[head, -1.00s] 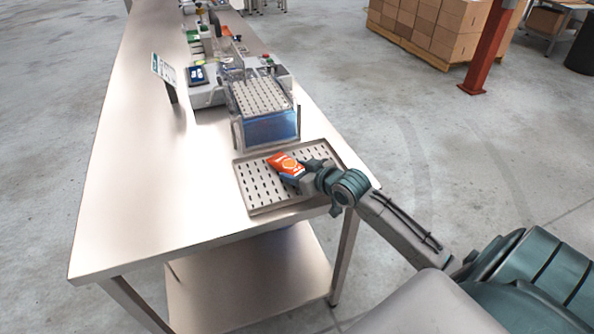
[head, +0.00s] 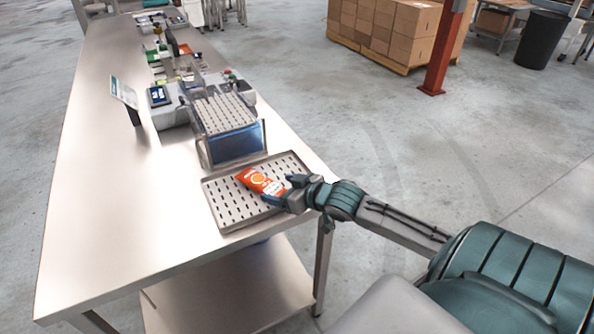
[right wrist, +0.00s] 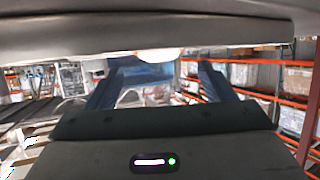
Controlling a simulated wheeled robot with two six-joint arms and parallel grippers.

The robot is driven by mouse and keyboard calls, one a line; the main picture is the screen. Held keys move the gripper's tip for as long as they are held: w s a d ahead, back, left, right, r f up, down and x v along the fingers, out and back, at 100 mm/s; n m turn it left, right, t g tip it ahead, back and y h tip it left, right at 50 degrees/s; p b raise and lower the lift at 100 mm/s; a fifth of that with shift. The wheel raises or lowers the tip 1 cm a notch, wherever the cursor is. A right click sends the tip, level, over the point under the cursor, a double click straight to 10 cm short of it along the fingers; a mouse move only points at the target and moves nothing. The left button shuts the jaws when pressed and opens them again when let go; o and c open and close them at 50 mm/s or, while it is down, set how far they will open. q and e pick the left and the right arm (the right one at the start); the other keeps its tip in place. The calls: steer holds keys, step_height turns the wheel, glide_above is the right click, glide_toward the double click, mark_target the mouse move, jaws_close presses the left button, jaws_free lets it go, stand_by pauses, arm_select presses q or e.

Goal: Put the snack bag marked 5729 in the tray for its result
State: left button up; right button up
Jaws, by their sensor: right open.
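An orange and white snack bag (head: 261,182) lies on a perforated metal tray (head: 226,222) at the near right end of the steel table. Its marking is too small to read in the head view. My right gripper (head: 282,190) is open at the bag's right end, low over the tray; I cannot tell whether its fingers touch the bag. In the right wrist view its two dark fingers (right wrist: 158,80) stand apart. My left gripper is not in view.
A weigher (head: 175,115) with a raised perforated platform (head: 222,112) stands just behind the tray. A small sign (head: 124,93) stands left of it. More equipment lines the far table. The table's left side (head: 110,200) is bare. A red post (head: 443,50) and boxes stand beyond.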

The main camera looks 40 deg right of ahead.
steer(key=p+v, duration=0.2)
steer(key=v, duration=0.2)
steer(key=shift+s+r, duration=0.15)
steer(key=shift+r, duration=0.05)
steer(key=shift+s+d+r+p, duration=0.1)
steer(key=shift+s+r+p, duration=0.15)
steer(key=shift+s, duration=0.35)
steer(key=shift+f, duration=0.1)
stand_by(0.7)
